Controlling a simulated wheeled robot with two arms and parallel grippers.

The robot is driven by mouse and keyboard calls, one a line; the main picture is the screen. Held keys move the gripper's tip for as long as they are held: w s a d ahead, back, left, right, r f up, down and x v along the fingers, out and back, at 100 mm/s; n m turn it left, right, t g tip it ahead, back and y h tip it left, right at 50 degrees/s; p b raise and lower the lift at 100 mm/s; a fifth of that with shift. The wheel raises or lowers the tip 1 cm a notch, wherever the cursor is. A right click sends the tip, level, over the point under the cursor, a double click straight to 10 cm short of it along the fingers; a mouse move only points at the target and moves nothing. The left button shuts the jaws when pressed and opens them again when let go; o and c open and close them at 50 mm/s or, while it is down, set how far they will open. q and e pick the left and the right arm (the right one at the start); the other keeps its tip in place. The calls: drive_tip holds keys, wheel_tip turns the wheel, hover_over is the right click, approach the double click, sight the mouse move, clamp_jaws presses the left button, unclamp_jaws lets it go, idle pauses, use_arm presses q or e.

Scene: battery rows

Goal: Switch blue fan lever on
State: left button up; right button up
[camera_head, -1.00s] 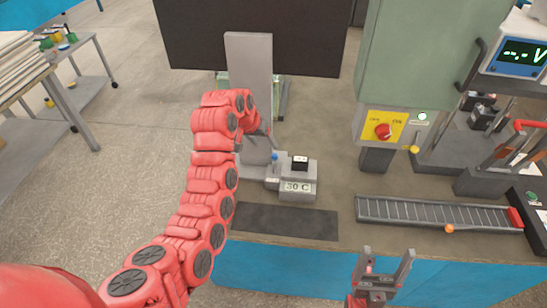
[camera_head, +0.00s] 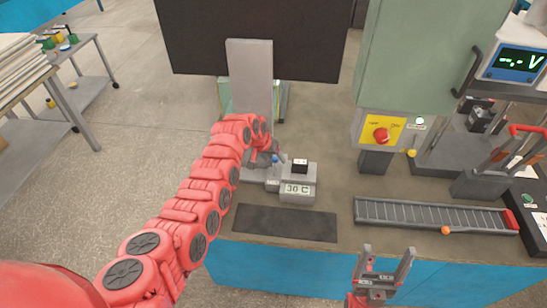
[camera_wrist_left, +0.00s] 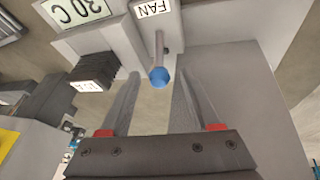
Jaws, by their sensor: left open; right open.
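The blue fan lever (camera_wrist_left: 159,76) has a blue knob on a grey stem, on a grey base below a white FAN label (camera_wrist_left: 153,8) in the left wrist view. In the head view its blue tip (camera_head: 275,159) shows beside the grey unit labelled 30 C (camera_head: 297,189). My left gripper (camera_wrist_left: 155,80) is open, with its fingers on either side of the knob; I cannot tell whether they touch it. In the head view the left gripper (camera_head: 270,160) is partly hidden by its own arm. My right gripper (camera_head: 388,256) is open and empty at the table's front edge.
A tall grey panel (camera_head: 250,80) stands behind the lever. A black block (camera_head: 300,166) sits on the 30 C unit. A dark mat (camera_head: 285,223) and a roller track (camera_head: 430,214) lie in front. A green cabinet (camera_head: 410,55) with a red knob (camera_head: 381,136) stands right.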

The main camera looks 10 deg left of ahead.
use_arm(q)
clamp_jaws()
idle(1.4)
